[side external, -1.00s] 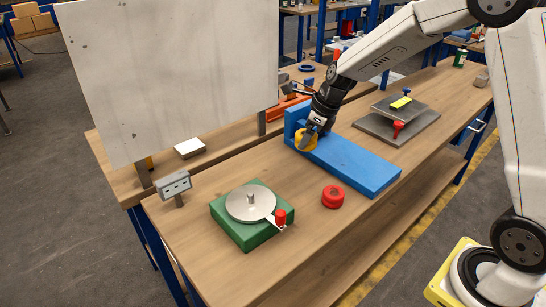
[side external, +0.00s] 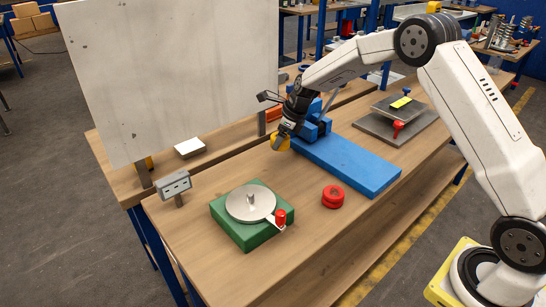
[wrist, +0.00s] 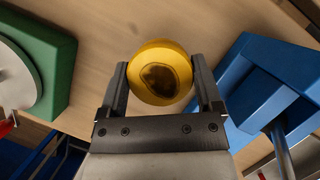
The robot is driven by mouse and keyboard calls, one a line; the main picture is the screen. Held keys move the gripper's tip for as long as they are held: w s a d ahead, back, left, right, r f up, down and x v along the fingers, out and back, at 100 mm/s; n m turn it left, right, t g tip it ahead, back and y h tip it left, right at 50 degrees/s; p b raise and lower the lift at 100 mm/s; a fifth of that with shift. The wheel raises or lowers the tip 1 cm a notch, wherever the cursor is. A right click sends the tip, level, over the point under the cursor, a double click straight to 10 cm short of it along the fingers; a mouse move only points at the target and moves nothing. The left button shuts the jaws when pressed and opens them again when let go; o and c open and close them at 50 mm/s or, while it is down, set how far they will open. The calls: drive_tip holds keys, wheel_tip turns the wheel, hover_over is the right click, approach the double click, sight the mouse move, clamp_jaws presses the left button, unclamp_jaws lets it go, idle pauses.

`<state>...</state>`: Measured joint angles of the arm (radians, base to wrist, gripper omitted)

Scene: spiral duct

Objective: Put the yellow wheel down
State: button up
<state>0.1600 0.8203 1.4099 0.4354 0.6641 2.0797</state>
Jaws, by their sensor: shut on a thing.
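The yellow wheel (side external: 281,142) is between the fingers of my gripper (side external: 286,133), which is shut on it. In the side view the wheel hangs above the bench, just left of the blue fixture (side external: 352,168). In the wrist view the yellow wheel (wrist: 160,72) shows its round end with a dark hollow centre, one finger of my gripper (wrist: 160,63) on each side. The green base (side external: 243,232) with a silver disc (side external: 250,203) stands in front, to the lower left of the wheel.
A red wheel (side external: 333,197) lies on the wooden bench between the green base and the blue fixture. A red knob (side external: 280,217) stands at the disc's edge. A grey panel (side external: 175,80) rises behind. A grey two-plate stand (side external: 397,120) is at right. Bare bench lies below the held wheel.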

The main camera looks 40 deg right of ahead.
sight(269, 159)
drive_tip(key=shift+w+f, duration=1.3)
drive_tip(key=shift+f, duration=0.15)
drive_tip(key=shift+f, duration=0.1)
drive_tip(key=shift+w+f, duration=0.2)
drive_tip(key=shift+d+f, duration=0.1)
drive_tip(key=shift+f, duration=1.45)
drive_tip(key=shift+f, duration=0.15)
drive_tip(key=o, duration=1.3)
drive_tip(key=v, duration=1.2)
